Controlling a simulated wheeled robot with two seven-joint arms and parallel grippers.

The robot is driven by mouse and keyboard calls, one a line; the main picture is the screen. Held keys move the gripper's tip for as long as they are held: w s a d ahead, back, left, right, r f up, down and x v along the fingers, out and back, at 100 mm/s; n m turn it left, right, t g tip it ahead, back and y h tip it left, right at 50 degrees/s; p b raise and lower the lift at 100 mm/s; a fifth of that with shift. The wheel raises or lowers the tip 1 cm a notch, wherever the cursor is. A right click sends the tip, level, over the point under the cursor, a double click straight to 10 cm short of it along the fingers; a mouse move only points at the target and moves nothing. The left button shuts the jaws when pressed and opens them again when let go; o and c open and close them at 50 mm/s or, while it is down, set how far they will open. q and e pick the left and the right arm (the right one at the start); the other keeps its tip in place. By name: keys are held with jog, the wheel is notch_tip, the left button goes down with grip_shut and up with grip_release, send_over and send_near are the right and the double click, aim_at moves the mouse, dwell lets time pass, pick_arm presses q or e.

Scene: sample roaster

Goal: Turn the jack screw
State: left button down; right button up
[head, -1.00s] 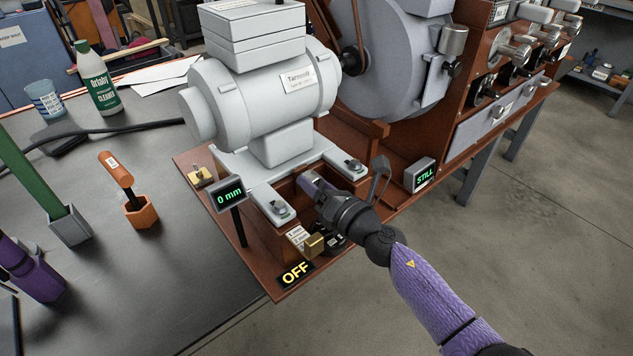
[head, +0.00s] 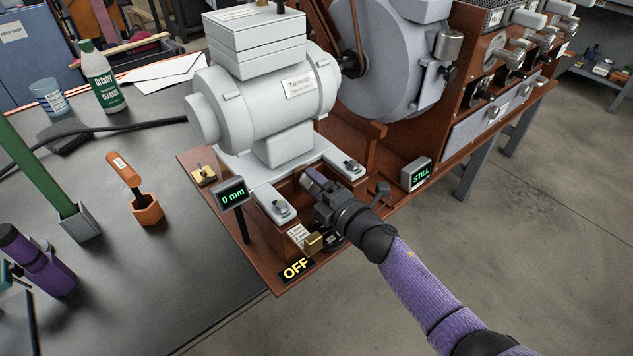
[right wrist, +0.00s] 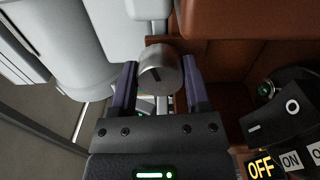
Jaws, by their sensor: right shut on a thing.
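The jack screw shows in the right wrist view as a round metal knob (right wrist: 160,72) with a dark mark on its face, between the two purple fingers. My right gripper (right wrist: 158,85) is shut on this knob. In the head view my right gripper (head: 318,186) is at the front of the motor base, and it hides the knob there. The motor (head: 265,95) stands on grey rails above. A small display (head: 233,194) reads 0 mm. My left gripper is not clearly seen; part of my left arm (head: 45,262) shows at the left edge.
A switch (right wrist: 280,115) with an OFF label (head: 296,269) sits just beside my right gripper. A STILL display (head: 416,174) stands to its right. An orange-handled tool (head: 124,170) stands in a holder. A bottle (head: 101,78) and a cup (head: 50,97) are farther back.

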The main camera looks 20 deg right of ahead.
pick_arm(q)
jog(key=shift+w+r, duration=0.2)
jog(key=shift+w, duration=0.4)
pick_arm(e)
jog(key=shift+m, duration=0.9)
pick_arm(q)
jog(key=shift+s, duration=0.35)
pick_arm(e)
jog(key=shift+f, duration=0.1)
pick_arm(q)
jog(key=shift+s+r, duration=0.1)
jog(key=shift+s, duration=0.05)
pick_arm(e)
jog(key=o, duration=1.3)
